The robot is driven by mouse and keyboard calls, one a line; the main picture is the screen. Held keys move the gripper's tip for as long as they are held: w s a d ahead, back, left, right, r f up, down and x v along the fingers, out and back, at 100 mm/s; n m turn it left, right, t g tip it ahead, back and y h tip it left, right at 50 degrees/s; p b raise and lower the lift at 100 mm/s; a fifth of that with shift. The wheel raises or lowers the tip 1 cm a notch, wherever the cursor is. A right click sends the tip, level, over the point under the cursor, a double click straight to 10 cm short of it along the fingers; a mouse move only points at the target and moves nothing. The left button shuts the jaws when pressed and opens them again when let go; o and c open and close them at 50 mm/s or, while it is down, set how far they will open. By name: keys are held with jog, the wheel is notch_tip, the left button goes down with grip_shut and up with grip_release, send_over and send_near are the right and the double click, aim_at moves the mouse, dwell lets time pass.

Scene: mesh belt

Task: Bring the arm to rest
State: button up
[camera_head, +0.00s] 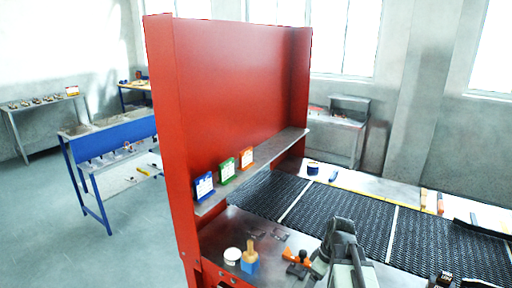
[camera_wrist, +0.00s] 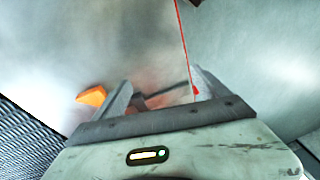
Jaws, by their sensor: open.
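My gripper (camera_wrist: 160,92) shows in the wrist view with its two grey fingers spread apart and nothing clearly held between them. A blurred grey metal surface lies beyond the fingers, and a dark piece shows between them, too unclear to name. In the head view, my grey-green arm (camera_head: 342,258) stands over the near end of the metal bench, at the lower middle. I cannot make out the fingertips in that view. An orange and black item (camera_head: 297,257) lies just left of the arm; an orange piece (camera_wrist: 92,96) shows left of the fingers in the wrist view.
A red panel (camera_head: 235,100) with a shelf (camera_head: 285,148) rises behind the bench. The shelf carries blue, green and orange card holders (camera_head: 227,170). A white round tin (camera_head: 232,255) and a blue block with a wooden top (camera_head: 250,260) stand left of my arm. Black mesh belt (camera_head: 350,228) runs right.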

jog(key=shift+m+h, duration=0.5)
jog(key=shift+m, duration=0.1)
jog(key=a+f, duration=0.1)
jog(key=a, duration=0.1)
jog(key=a+b, duration=0.1)
jog(key=a, duration=0.2)
jog(key=s+a+f, duration=0.1)
jog(key=a, duration=0.2)
jog(key=shift+f, duration=0.3)
jog(key=m, duration=0.2)
jog(key=s+m+h, duration=0.1)
jog(key=m, duration=0.2)
jog(key=shift+s+d+f, duration=0.1)
jog(key=shift+s, duration=0.05)
jog(key=shift+d+m+h, duration=0.3)
jog(key=shift+m, duration=1.4)
